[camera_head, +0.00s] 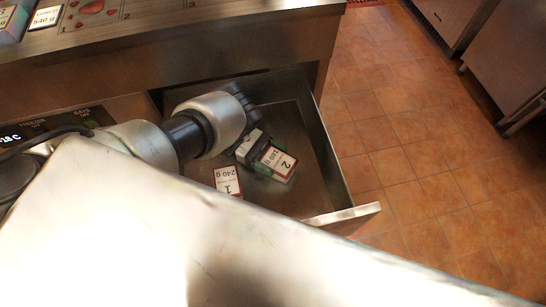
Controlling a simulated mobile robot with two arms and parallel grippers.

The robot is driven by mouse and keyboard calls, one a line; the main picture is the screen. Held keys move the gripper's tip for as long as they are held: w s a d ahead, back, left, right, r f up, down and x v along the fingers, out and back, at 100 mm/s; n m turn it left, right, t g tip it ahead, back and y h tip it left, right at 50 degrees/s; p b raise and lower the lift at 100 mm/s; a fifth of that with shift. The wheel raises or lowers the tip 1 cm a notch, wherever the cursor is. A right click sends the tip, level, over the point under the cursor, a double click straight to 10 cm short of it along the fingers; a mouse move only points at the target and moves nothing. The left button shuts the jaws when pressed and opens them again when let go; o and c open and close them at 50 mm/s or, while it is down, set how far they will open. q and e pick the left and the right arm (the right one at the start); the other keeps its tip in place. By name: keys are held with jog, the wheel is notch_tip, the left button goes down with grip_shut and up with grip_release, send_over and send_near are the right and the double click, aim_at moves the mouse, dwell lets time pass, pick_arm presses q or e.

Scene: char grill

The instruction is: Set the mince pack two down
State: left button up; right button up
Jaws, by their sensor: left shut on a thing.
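The mince pack two (280,163), with a white label reading "2" and "140 g" or similar and a red edge, is inside the open drawer (336,180). My left gripper (258,151) reaches down into the drawer from the left and is shut on this pack, which sits tilted in the picture. Whether the pack touches the drawer floor I cannot tell. A second pack (228,180), labelled "1" and "240 g", lies nearer in the drawer, partly hidden by a pale metal surface in front. My right gripper is not in view.
The drawer's front edge (352,214) juts out at the right. The drawer floor is bare to the right of pack two. A counter (180,28) with numbered markings and more labelled items (46,17) is above. Tiled floor (400,130) is clear at the right.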

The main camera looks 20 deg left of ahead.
aim_at(264, 154)
pick_arm(q)
jog(key=shift+f, duration=0.1)
jog(key=o, duration=1.1)
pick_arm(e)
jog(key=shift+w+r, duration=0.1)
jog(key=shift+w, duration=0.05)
pick_arm(q)
jog(key=shift+a, duration=0.25)
jog(key=a, duration=0.2)
jog(key=w+a, duration=0.1)
jog(key=a, duration=0.1)
jog(key=shift+a+p, duration=0.25)
jog(key=shift+p, duration=0.1)
jog(key=shift+a, duration=0.35)
jog(key=shift+w+a+p, duration=0.2)
jog(key=shift+a+p, duration=0.35)
jog(key=shift+a, duration=0.3)
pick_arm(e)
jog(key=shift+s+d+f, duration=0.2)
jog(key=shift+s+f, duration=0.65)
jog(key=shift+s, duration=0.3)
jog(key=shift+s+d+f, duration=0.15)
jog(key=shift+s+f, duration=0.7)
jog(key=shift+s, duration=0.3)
